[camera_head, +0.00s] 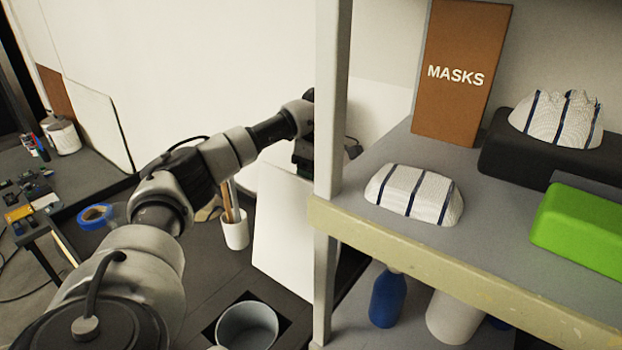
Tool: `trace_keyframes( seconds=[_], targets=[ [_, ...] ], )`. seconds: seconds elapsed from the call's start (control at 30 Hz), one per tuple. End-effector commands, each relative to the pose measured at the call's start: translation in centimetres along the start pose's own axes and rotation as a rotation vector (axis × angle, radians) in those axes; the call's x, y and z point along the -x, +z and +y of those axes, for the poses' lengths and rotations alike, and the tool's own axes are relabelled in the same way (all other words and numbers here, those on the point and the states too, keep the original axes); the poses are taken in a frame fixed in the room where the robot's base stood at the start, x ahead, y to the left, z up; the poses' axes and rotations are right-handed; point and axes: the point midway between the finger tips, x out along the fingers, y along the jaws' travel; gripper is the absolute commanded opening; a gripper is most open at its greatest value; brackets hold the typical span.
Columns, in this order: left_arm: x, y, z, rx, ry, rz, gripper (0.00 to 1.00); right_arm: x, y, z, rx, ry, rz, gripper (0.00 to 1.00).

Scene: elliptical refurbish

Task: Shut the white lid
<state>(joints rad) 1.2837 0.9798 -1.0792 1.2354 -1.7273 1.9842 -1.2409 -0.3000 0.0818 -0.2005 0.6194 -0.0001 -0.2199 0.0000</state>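My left arm comes in from the lower left and reaches toward the grey shelf post. My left gripper (304,158) is dark and mostly hidden behind that post; a small dark part shows just right of it. Its fingers are not clear enough to tell open from shut. A white flat panel (285,238) stands tilted just below the gripper, left of the post. More white surface (385,112) shows behind the post, above the shelf. I cannot tell which white piece is the lid, or whether the gripper touches it. My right gripper is not in view.
The shelf (390,235) at right holds a brown MASKS box (461,75), striped white cloth bundles (414,194), a black case (503,158) and a green block (583,228). A blue bottle (387,298) stands below. A bucket (247,327) and white cup (235,232) stand at lower left.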

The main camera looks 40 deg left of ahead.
Motion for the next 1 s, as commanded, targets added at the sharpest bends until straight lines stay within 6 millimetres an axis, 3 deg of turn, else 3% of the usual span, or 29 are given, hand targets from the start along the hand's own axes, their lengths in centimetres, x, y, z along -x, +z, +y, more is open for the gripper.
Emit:
trace_keyframes(
  seconds=[0.27,0.5,0.53,1.0],
  targets=[
    [-0.09,0.01,0.0,0.0,0.001,0.0,0.38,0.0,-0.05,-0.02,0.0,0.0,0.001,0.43],
    [-0.08,0.02,0.0,0.0,0.0,0.0,0.01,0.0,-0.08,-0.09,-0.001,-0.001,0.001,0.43],
    [-0.07,0.02,0.0,-0.001,0.0,0.0,0.0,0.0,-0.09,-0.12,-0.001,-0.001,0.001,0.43],
    [0.01,-0.94,-0.45,0.001,0.035,0.0,0.0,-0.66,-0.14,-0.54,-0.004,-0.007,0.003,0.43]
  ],
)
